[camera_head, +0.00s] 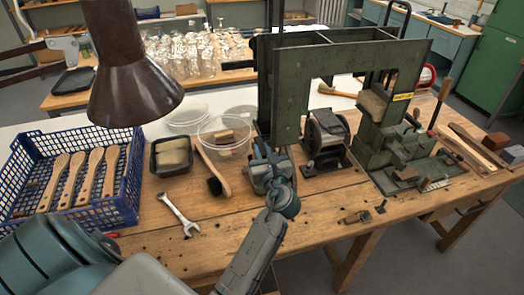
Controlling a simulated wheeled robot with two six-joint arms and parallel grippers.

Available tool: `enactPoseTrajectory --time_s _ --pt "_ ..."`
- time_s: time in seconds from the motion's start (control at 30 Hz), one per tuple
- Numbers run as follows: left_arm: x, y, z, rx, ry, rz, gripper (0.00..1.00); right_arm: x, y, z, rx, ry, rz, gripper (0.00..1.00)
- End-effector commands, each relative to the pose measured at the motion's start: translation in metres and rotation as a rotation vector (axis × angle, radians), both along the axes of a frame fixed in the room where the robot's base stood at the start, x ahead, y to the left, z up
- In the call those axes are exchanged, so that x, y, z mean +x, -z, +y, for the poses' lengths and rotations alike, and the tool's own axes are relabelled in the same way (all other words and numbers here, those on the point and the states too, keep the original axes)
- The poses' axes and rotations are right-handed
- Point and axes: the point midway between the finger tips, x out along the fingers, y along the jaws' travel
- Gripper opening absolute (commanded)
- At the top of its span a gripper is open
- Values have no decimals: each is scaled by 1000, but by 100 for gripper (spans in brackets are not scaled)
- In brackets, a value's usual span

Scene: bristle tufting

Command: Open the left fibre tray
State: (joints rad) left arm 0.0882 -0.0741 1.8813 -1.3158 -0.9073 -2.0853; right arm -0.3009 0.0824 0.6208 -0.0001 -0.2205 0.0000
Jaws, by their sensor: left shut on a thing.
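The dark green tufting machine (300,75) stands at the middle of the wooden bench. My left gripper (264,153) reaches up from the bottom of the picture to the machine's left front. Its jaws are shut on a small part there, which I take for the left fibre tray; the jaws and wrist hide most of it. I cannot tell how far the tray is open. My right gripper is not in view.
A clear bowl (208,129) and a brush (214,176) lie close left of my left gripper. Further left are a black tray (157,167) with a pale block, a wrench (180,214) and a blue crate (127,190) of wooden handles. A brown lamp (128,85) hangs at upper left.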

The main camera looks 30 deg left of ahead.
Motion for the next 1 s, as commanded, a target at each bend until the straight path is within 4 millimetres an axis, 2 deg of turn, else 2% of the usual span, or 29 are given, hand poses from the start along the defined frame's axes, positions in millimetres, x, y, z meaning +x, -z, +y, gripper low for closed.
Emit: enactPoseTrajectory --time_s 0.17,0.27,0.5,0.7,0.83,1.0 --pt "0 0 1 1 1 1 0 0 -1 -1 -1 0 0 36" --pt "-7 -2 7 3 -1 2 0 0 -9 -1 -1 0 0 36" --pt "-52 -5 46 7 -1 7 0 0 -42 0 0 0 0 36" --pt "-89 -3 77 6 -1 7 0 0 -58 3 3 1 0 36" --pt "-103 -1 89 3 -1 4 0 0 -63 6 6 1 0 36" --pt "-110 1 95 0 -2 1 0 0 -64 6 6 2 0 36"
